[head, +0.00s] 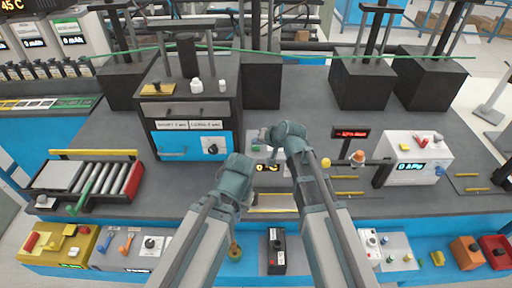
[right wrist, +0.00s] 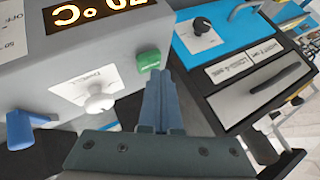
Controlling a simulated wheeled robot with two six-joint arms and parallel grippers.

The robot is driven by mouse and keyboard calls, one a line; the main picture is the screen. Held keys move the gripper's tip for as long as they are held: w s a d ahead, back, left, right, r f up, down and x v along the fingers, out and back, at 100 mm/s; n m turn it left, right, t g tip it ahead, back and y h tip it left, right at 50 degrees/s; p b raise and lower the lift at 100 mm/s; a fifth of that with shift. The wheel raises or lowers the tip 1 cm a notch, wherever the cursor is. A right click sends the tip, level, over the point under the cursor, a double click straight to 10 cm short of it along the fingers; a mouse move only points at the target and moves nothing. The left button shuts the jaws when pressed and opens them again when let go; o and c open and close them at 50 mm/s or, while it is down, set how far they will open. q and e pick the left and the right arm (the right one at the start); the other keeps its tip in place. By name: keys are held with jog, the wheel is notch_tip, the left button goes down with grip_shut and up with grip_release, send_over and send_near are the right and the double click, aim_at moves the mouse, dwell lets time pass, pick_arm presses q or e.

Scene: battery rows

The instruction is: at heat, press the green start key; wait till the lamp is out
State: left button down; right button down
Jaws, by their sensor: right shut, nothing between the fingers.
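The green key (right wrist: 148,61) stands out from the front edge of a grey box (right wrist: 80,75) in the right wrist view. My right gripper (right wrist: 158,78) is shut and empty. Its fingertips are just beside the key; I cannot tell whether they touch it. The box has a lit amber display (right wrist: 97,10), upside down here, a white knob (right wrist: 99,102) and a blue lever (right wrist: 24,128). In the head view my right gripper (head: 264,148) hangs over this box, hiding most of it; its display (head: 267,168) shows below. My left arm is folded, and its gripper's fingers cannot be made out. I cannot identify the lamp.
A black and blue cabinet (head: 191,111) with a knob stands left of the box. A small red display (head: 351,133) and an orange ball (head: 357,156) are to its right. A white meter (head: 413,158) stands farther right. A roller rack (head: 88,180) is at left.

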aim_at(257, 148)
jog(key=shift+f+b, duration=0.35)
jog(key=shift+b, duration=0.05)
dwell(0.6)
jog(key=shift+r, duration=0.1)
jog(key=shift+r+p, duration=0.7)
jog(key=shift+p, duration=0.15)
notch_tip(257, 148, up, 5)
jog(key=p, duration=0.5)
jog(key=shift+r, duration=0.1)
dwell(0.6)
